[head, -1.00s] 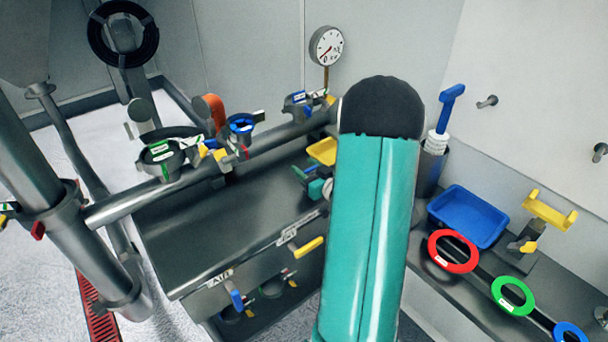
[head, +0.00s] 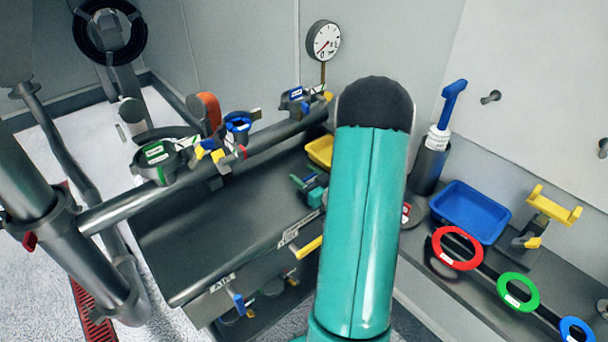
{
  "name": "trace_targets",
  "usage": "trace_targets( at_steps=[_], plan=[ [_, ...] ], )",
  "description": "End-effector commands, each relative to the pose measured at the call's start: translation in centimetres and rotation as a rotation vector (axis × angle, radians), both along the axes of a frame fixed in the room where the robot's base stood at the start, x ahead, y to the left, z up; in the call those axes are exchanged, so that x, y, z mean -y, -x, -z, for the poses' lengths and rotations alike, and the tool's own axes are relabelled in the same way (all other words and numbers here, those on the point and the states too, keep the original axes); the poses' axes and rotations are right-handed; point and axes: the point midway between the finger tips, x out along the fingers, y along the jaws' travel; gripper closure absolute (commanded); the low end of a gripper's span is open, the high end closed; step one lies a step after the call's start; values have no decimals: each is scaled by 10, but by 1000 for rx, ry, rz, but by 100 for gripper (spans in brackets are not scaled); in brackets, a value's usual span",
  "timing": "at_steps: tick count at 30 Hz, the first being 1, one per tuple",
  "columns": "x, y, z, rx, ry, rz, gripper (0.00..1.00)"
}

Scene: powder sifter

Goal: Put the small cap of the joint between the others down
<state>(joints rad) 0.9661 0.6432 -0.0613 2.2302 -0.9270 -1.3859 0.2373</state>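Several clamp-like joint fittings with coloured parts sit along the steel pipe (head: 105,213). A large dark fitting with a green label (head: 157,158) is at the left, a smaller fitting with a blue ring (head: 237,124) is in the middle, and another with a blue label (head: 297,98) is near the far end. I cannot tell for sure which part is the small cap. My teal arm fills the centre and hides the bench behind it. My gripper cannot be made out. A small teal and green piece (head: 312,192) shows just left of the arm, partly hidden.
A blue tray (head: 468,212), a yellow holder (head: 553,206) and red (head: 457,248), green (head: 518,291) and blue rings (head: 576,331) are on the right shelf. A yellow tray (head: 320,151) is behind my arm. A gauge (head: 323,41) stands at the back. The steel bench top (head: 205,240) looks clear.

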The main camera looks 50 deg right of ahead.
Motion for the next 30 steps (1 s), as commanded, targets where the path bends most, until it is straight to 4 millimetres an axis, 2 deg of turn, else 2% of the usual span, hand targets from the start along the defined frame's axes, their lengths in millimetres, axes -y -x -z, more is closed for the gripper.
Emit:
trace_targets(
  at_steps=[1, 3, 14, 17, 30],
  plan=[
    [0, 0, 0, 0, 0, 0, 41],
    [0, 0, 0, 0, 0, 0, 33],
    [0, -1, -5, 0, 1, 0, 33],
    [-1, 12, -4, -2, 0, 2, 33],
    [-11, 100, -9, -1, 0, 4, 33]
  ],
)
